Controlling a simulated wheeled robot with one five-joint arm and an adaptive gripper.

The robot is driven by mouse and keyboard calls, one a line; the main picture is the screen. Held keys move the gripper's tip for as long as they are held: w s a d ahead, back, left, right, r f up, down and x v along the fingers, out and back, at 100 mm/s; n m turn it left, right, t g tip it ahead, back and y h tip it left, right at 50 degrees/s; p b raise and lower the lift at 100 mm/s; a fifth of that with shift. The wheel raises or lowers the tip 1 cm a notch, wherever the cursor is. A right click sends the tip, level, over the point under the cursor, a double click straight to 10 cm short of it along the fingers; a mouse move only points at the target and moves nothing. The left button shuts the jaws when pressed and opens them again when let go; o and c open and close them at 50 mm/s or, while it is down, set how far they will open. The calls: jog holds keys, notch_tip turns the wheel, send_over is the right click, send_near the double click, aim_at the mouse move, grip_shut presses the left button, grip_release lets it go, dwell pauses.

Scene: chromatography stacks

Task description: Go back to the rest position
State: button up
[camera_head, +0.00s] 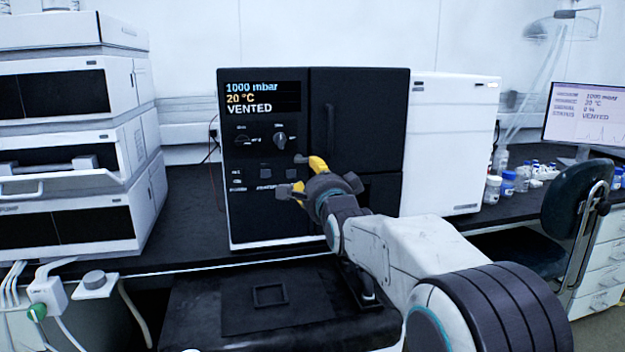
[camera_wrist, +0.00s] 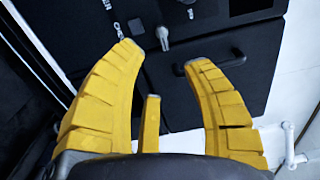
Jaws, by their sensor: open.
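My gripper (camera_head: 303,176) has yellow fingers and is in front of the lower part of a black-fronted instrument (camera_head: 357,120). In the wrist view my gripper (camera_wrist: 160,62) is open, its fingers spread, with nothing between them. The instrument's screen (camera_head: 262,97) reads 1000 mbar, 20 °C and VENTED. A knob (camera_head: 280,140) sits below the screen. My gripper and wrist hide part of the lower front panel. In the wrist view the black panel (camera_wrist: 225,110) lies beyond the fingers, with a small grey knob (camera_wrist: 163,38) and a handle (camera_wrist: 222,60).
A stack of white modules (camera_head: 75,135) stands on the left of the dark bench (camera_head: 190,215). A white cabinet (camera_head: 450,145) adjoins the instrument on the right. Bottles (camera_head: 508,185), a monitor (camera_head: 588,115) and a dark chair (camera_head: 575,200) are farther right.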

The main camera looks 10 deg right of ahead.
jog(key=s+r+n+g+p, duration=0.1)
jog(key=s+n+g+p, duration=0.6)
jog(key=s+p, duration=0.7)
jog(key=s+r+n+g+p, duration=0.2)
jog(key=s+n+g+p, duration=0.5)
jog(key=s, duration=2)
jog(key=n+p, duration=0.4)
jog(key=p, duration=0.3)
jog(key=shift+s+g, duration=0.3)
jog(key=shift+s, duration=0.1)
